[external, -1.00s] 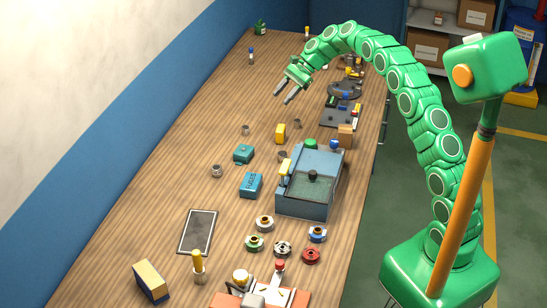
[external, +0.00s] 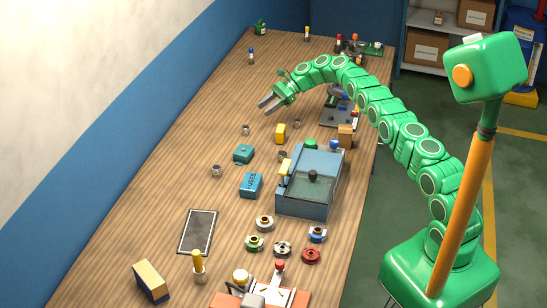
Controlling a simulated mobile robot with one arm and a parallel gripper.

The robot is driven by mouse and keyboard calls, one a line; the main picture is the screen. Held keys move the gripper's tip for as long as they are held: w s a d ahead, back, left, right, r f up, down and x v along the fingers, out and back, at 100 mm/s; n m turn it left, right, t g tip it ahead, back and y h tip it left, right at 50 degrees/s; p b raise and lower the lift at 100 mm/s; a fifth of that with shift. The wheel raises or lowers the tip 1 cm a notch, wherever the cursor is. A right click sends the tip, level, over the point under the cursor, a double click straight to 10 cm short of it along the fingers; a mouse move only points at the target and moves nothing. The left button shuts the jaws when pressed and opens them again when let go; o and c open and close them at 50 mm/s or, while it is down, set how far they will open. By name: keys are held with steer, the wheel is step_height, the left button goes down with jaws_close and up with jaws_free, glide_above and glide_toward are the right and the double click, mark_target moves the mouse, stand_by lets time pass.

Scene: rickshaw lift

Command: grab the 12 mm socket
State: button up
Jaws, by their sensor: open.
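Several small grey metal cylinders that look like sockets stand on the wooden bench (external: 150,190). One socket (external: 245,129) is left of the yellow block, another (external: 216,170) is further toward the front left, and another (external: 283,155) is beside the blue-grey machine. No size marks can be read, so I cannot tell which is 12 mm. My gripper (external: 263,107) is open and empty, its two grey fingers pointing down and left. In the picture it is just above and right of the left-hand socket, apart from it.
A yellow block (external: 280,133), a teal box (external: 243,153) and a blue box (external: 251,185) stand near the sockets. The blue-grey machine (external: 305,200) is at the right. Coloured round parts (external: 282,248) lie in front. The bench's left strip is mostly clear.

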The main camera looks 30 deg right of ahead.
mark_target(249, 133)
steer(key=shift+m+y, duration=0.3)
steer(key=shift+m, duration=0.2)
steer(key=f, duration=0.2)
steer(key=w+f, duration=0.1)
steer(key=f, duration=0.1)
steer(key=shift+a+f, duration=0.1)
steer(key=shift+f, duration=0.85)
steer(key=shift+a+r+x, duration=0.1)
steer(key=shift+r+x, duration=0.05)
steer(key=shift+x, duration=1.15)
steer(key=shift+a+r+x, duration=0.1)
steer(key=shift+r+x, duration=0.1)
steer(key=shift+x, duration=1.1)
steer(key=shift+a+r+x, duration=0.1)
steer(key=shift+r+x, duration=0.05)
steer(key=shift+x, duration=1.15)
steer(key=shift+s+d, duration=0.1)
steer(key=shift+c, duration=0.2)
jaws_close()
